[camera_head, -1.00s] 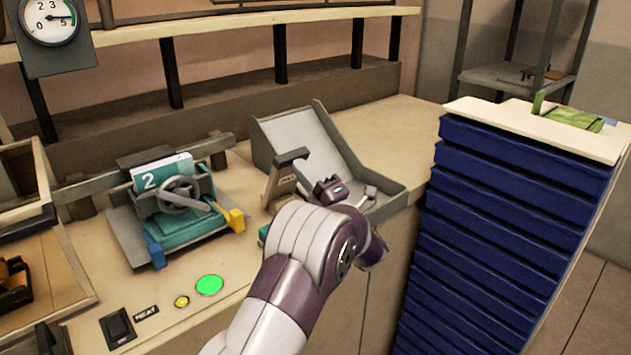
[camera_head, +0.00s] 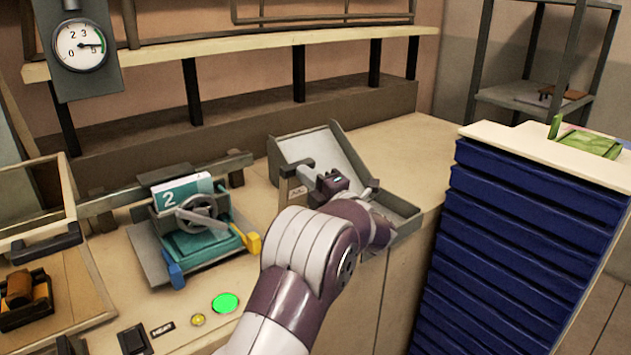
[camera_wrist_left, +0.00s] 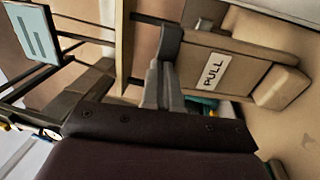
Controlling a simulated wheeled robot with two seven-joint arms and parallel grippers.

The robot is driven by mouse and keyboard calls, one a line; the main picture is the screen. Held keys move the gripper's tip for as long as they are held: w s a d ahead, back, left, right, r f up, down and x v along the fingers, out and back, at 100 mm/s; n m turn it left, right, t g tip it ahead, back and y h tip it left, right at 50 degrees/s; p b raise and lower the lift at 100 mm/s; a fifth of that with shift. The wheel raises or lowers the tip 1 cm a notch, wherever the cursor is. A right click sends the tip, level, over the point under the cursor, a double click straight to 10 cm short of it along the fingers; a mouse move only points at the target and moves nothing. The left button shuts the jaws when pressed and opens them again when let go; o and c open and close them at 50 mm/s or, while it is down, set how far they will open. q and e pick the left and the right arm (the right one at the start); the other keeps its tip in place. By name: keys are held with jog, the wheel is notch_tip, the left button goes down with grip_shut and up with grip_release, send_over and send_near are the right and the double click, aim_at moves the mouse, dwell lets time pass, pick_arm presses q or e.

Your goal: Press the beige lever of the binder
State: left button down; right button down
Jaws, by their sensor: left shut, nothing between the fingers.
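The beige lever (camera_head: 287,190), a post with a small white label, stands at the left front of an open grey tray (camera_head: 402,207) on the bench. My left gripper (camera_head: 307,173) reaches over it from the right; its fingers are close to the lever's top. In the left wrist view, the shut, empty fingers (camera_wrist_left: 157,72) are at the dark grey end piece (camera_wrist_left: 171,38) beside the beige lever (camera_wrist_left: 240,62), whose label reads PULL. They overlap in the picture; I cannot tell whether they touch. My forearm hides the lever's foot. My right gripper is out of view.
A teal press (camera_head: 203,243) with a handwheel and a card marked 2 stands left of the lever. A green button (camera_head: 225,302) is near the front edge. A blue stack of drawers (camera_head: 530,240) stands at the right. A gauge (camera_head: 81,46) hangs upper left.

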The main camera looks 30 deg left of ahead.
pick_arm(q)
jog(key=a+r+h+p, duration=0.1)
jog(key=p, duration=0.1)
jog(key=w+a+r+g+h+p, duration=0.1)
jog(key=a+p, duration=0.1)
jog(key=p, duration=0.1)
jog(key=w+a+r+h+p, duration=0.1)
jog(key=a+p, duration=0.1)
jog(key=shift+g, duration=0.4)
jog(key=a+p, duration=0.1)
jog(key=p, duration=0.1)
jog(key=w+a+f+h+p, duration=0.1)
jog(key=a+p, duration=0.1)
jog(key=w+a+h+p, duration=0.1)
jog(key=p, duration=0.1)
jog(key=shift+a+f+g, duration=0.3)
jog(key=shift+s, duration=0.1)
